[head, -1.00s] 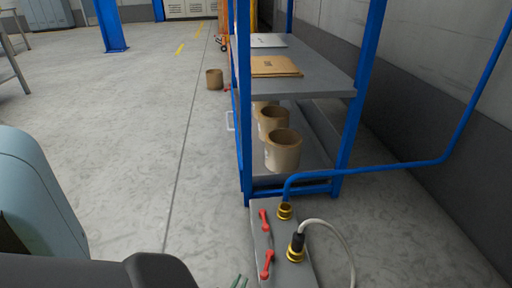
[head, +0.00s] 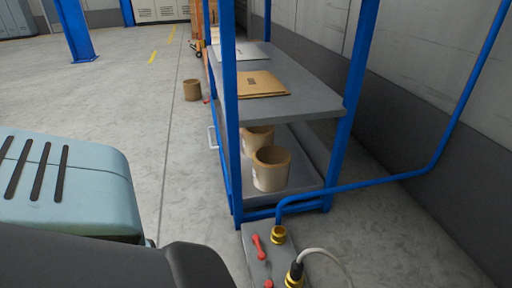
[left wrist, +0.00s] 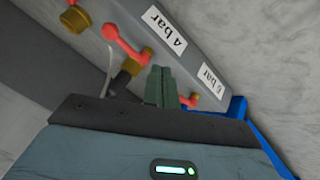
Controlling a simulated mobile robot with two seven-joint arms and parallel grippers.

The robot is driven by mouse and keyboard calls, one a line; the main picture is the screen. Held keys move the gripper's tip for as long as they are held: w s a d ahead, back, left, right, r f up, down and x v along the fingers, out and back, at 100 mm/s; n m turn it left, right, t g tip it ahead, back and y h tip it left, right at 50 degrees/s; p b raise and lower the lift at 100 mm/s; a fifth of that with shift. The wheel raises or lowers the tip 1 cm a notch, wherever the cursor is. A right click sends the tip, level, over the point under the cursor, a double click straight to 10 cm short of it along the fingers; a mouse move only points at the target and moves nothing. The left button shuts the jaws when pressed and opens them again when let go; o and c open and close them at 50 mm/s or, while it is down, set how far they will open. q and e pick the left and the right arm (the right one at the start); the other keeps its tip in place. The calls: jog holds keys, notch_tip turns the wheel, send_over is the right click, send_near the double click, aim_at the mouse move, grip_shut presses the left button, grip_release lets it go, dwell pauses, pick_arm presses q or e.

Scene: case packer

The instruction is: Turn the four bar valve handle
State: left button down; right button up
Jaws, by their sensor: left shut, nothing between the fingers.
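A grey valve block (head: 256,262) with red handles sits on the floor at the bottom of the head view. One red handle (head: 258,246) shows whole there; another (head: 268,284) is cut by the bottom edge. In the left wrist view the red handle (left wrist: 125,46) beside the "4 bar" label (left wrist: 163,31) stands on a brass stem. Another red handle (left wrist: 190,101) is near a second label (left wrist: 209,79), partly hidden by my fingers. My left gripper (left wrist: 160,84) is shut and empty, its fingertips close to the block between these handles; contact cannot be told. My right gripper is not in view.
A blue-framed shelf (head: 310,105) stands behind the block, holding cardboard and brown rolls (head: 271,170). A blue pipe (head: 400,177) runs from a brass fitting (head: 278,235) toward the wall. A pale hose (head: 320,251) leaves another fitting (head: 294,277). Open floor lies left.

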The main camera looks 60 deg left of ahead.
pick_arm(q)
jog(key=w+d+f+h+b, duration=0.1)
jog(key=w+d+f+b, duration=0.2)
jog(key=w+d+f, duration=0.2)
jog(key=w+d, duration=0.1)
jog(key=d, duration=0.2)
jog(key=shift+d+f+m+g, duration=0.3)
jog(key=shift+d, duration=0.05)
dwell(0.4)
jog(key=shift+w, duration=0.1)
